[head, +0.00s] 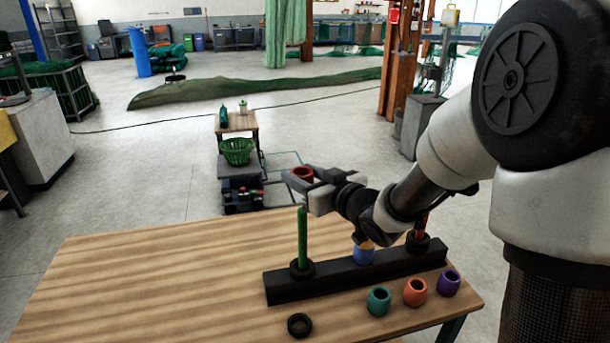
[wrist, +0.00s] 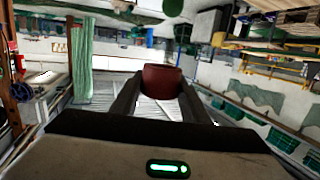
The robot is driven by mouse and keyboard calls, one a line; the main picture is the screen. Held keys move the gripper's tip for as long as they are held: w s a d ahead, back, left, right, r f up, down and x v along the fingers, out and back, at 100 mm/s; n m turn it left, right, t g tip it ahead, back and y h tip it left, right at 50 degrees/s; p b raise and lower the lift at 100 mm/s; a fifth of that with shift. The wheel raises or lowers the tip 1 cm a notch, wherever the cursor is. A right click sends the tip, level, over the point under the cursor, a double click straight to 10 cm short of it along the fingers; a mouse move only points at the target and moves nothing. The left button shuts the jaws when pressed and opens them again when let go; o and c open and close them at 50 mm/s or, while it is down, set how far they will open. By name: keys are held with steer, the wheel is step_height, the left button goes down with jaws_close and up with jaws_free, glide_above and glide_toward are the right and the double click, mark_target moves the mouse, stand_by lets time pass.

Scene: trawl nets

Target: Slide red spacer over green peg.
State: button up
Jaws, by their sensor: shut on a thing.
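The red spacer (head: 303,172) is a short open ring held between the fingers of my gripper (head: 308,178). In the wrist view the red spacer (wrist: 162,80) sits between the two dark fingers of my gripper (wrist: 162,92). The green peg (head: 302,238) stands upright at the left end of a black base bar (head: 330,277) on the wooden table. A black ring (head: 302,268) lies around the peg's foot. The spacer is above the peg's top and appears apart from it. The wrist view does not show the peg.
A loose black ring (head: 300,325) lies in front of the bar. Teal (head: 378,301), orange (head: 415,292) and purple (head: 448,283) spacers stand at the right front. A blue piece (head: 364,254) is mid-bar; a red peg (head: 420,233) is at its right end. The wooden table's (head: 150,290) left side is clear.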

steer(key=shift+f+b, duration=3.65)
steer(key=shift+f, duration=0.7)
steer(key=o, duration=1.1)
steer(key=shift+o, duration=0.2)
steer(key=shift+s, duration=0.1)
